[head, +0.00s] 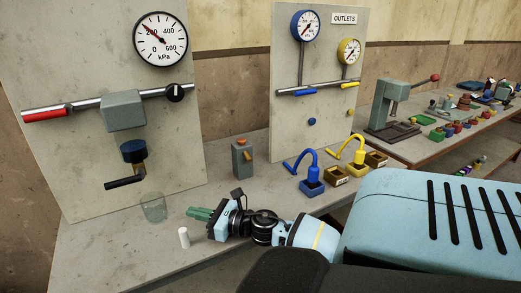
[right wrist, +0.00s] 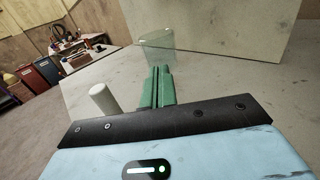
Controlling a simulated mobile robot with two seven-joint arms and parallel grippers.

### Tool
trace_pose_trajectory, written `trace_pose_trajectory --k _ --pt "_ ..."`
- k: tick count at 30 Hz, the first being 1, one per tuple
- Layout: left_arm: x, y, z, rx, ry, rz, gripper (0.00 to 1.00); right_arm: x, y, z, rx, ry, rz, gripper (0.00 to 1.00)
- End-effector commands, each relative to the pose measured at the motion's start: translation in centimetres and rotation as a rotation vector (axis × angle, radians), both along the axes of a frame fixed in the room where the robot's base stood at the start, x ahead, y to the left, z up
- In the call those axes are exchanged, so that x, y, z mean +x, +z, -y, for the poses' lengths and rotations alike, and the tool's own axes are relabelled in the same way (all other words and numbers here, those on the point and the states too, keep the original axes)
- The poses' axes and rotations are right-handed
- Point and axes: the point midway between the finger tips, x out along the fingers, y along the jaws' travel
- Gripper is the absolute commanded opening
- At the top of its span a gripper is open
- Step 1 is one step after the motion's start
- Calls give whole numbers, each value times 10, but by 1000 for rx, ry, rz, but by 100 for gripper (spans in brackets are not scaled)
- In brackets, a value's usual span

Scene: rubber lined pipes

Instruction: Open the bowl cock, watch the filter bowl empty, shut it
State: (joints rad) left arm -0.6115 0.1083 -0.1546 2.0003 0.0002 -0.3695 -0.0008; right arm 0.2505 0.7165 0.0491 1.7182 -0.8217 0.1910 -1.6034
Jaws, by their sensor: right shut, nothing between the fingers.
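The filter is a grey block (head: 123,110) on the left upright panel, with a dark blue bowl (head: 133,151) hanging under it. Below the bowl is a dark lever-like bowl cock (head: 125,183), lying roughly level; whether it is open I cannot tell. The liquid level in the bowl is not visible. A clear glass (head: 153,207) stands on the bench below and right of the cock; it also shows in the right wrist view (right wrist: 158,48). My right gripper (head: 191,212) has its green fingers shut and empty, pointing toward the glass, apart from it. My left gripper is out of view.
A white cylinder (head: 184,237) stands close beside my right gripper. A red-handled pipe (head: 46,114) and gauge (head: 160,39) are on the left panel. A grey box with an orange top (head: 242,158) stands behind. Blue (head: 313,172) and yellow (head: 357,152) spouts are farther right.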

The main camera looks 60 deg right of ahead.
Motion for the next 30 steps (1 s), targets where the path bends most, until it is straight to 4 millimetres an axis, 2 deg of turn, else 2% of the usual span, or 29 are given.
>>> trace_pose_trajectory --k 9,24,30 --pt "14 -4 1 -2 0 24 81 -51 -3 12 2 0 -4 0" --pt "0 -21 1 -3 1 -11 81 -139 -3 35 1 -3 -3 0" --pt "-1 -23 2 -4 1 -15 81 -161 -1 41 2 -1 0 0"
